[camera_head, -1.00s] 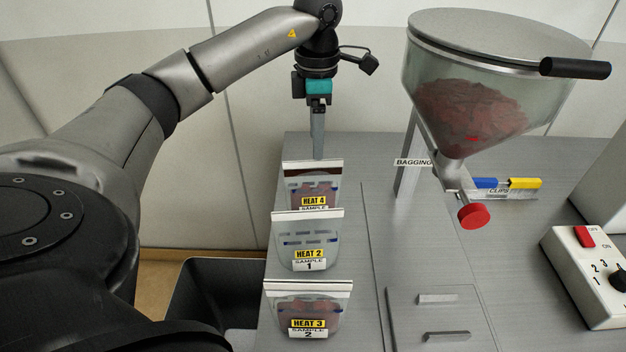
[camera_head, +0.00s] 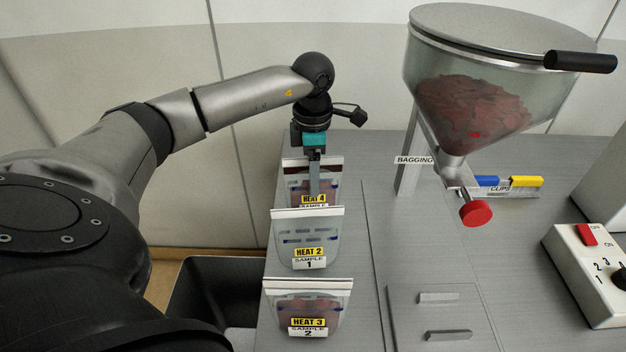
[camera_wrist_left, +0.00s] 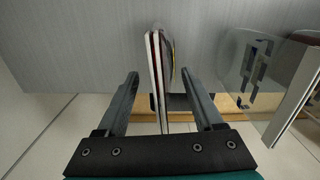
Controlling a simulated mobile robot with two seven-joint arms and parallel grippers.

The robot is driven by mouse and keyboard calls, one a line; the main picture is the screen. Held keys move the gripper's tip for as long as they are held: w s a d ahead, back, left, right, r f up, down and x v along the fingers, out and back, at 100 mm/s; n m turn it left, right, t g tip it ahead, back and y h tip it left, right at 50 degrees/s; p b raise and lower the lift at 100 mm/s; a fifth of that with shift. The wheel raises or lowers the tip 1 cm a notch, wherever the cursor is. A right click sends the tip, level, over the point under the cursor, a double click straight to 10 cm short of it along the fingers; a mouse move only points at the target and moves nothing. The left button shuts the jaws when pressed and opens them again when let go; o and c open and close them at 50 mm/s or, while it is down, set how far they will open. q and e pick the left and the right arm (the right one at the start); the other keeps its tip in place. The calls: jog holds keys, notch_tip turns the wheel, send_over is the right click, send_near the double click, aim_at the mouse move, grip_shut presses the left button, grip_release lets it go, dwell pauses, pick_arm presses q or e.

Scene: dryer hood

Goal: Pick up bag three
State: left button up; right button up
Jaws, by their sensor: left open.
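Three clear bags with white top strips stand in a row on the grey bench. The back bag (camera_head: 296,180) reads HEAT 4 SAMPLE, its number hidden by the bag in front. The middle bag (camera_head: 306,238) reads HEAT 2 SAMPLE 1, and the front bag (camera_head: 308,308) reads HEAT 3 SAMPLE 2. My left gripper (camera_head: 314,190) is low at the back bag, one finger in front of it. In the left wrist view my left gripper (camera_wrist_left: 160,78) is open, with the back bag (camera_wrist_left: 155,55) edge-on between its fingers, not gripped. My right gripper is not in view.
The middle bag (camera_wrist_left: 250,70) stands close beside one finger. The hopper (camera_head: 480,90) with dark red contents and a red knob (camera_head: 476,213) is to the right. A dark bin (camera_head: 205,295) is left of the bench (camera_head: 355,160). A switch box (camera_head: 580,270) is at right.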

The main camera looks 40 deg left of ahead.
pick_arm(q)
jog(key=shift+c, duration=0.3)
grip_shut()
dwell(1.0)
